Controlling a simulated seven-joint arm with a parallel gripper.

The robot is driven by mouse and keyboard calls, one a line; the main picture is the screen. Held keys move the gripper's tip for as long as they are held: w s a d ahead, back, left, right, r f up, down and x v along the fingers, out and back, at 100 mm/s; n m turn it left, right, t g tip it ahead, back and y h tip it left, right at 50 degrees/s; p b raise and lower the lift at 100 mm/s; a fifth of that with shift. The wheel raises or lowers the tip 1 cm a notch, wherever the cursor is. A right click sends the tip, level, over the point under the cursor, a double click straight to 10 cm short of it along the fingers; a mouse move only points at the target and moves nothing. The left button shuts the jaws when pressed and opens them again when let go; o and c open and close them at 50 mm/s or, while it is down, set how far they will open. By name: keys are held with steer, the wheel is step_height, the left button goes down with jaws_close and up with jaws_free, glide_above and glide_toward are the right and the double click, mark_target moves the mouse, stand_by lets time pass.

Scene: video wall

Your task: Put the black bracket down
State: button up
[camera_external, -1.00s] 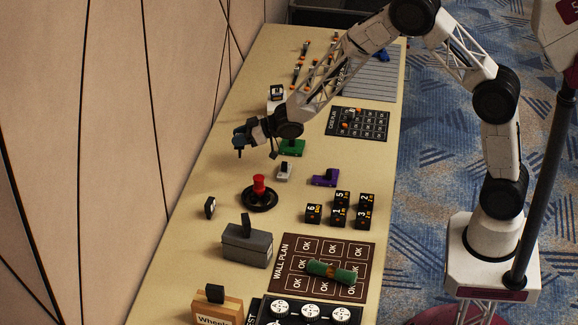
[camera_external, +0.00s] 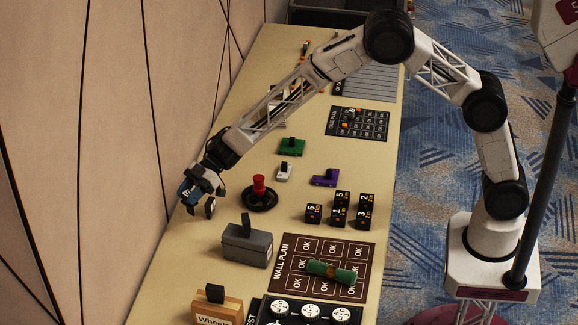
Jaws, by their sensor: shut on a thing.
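The black bracket (camera_external: 210,208) is a small dark piece with a pale face, near the left edge of the long table. It appears upright and at table height; whether it touches the table is hard to tell. My gripper (camera_external: 205,199) is low over the table's left edge, with its fingers around the bracket's upper part. The gripper is shut on it. The fingers hide part of the bracket, so its full shape does not show.
A red button on a black base (camera_external: 259,194) stands right of the gripper. A grey box (camera_external: 247,246) stands below it. Green (camera_external: 291,149) and purple (camera_external: 325,179) pieces and numbered black cubes (camera_external: 340,209) lie farther right. The panelled wall (camera_external: 110,130) is close on the left.

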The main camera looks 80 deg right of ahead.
steer(key=shift+n+g+y, duration=0.4)
steer(key=shift+n+g, duration=0.4)
steer(key=shift+g, duration=0.1)
steer(key=a, duration=0.4)
steer(key=shift+s+a, duration=0.25)
steer(key=shift+a, duration=0.15)
step_height(320, 180, down, 6)
steer(key=shift+f, duration=0.15)
steer(key=shift+f, duration=1.9)
steer(key=shift+f, duration=0.15)
steer(key=o, duration=1)
steer(key=shift+o, duration=0.2)
